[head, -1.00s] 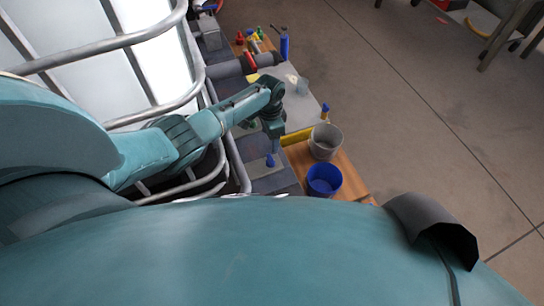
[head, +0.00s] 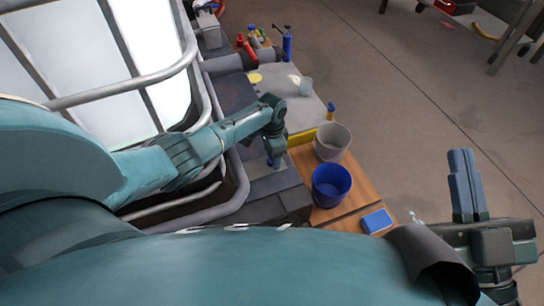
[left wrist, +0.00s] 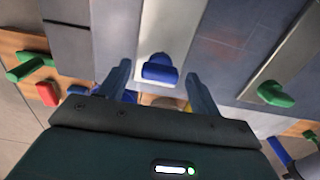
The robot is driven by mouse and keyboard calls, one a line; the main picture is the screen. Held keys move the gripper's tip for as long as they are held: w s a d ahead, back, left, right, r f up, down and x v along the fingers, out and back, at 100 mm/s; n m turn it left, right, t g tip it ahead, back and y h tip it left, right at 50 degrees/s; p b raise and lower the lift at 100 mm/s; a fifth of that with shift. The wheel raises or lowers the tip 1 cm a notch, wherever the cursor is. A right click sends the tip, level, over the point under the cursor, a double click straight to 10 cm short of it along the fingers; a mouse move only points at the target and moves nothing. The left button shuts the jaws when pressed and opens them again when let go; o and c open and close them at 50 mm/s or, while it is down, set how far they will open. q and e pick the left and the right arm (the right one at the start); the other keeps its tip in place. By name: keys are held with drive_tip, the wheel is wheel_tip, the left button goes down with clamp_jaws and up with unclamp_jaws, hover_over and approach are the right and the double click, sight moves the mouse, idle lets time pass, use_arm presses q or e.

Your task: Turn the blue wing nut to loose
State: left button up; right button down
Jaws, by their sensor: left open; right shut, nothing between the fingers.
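The blue wing nut (left wrist: 160,70) sits on a pale grey plate in the left wrist view, with its wing lying crosswise. A small blue part, likely the same nut, shows just below my left gripper (head: 274,152) in the head view. My left gripper is open, its two blue fingers (left wrist: 158,72) on either side of the nut with gaps at both sides. I cannot tell how far the fingertips are above it. My right gripper (head: 461,158) is shut and empty, off to the right over the floor.
A green handle (left wrist: 275,93) lies right of the nut; another green handle (left wrist: 28,66) and a red one (left wrist: 47,93) lie left. A blue bucket (head: 331,186), grey bucket (head: 333,142) and blue block (head: 377,221) stand on the wooden bench. A metal-framed tank (head: 130,80) is beside my left arm.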

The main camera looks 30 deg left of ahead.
use_arm(q)
drive_tip(key=shift+c, duration=0.4)
drive_tip(key=c, duration=0.9)
drive_tip(key=shift+n, duration=0.3)
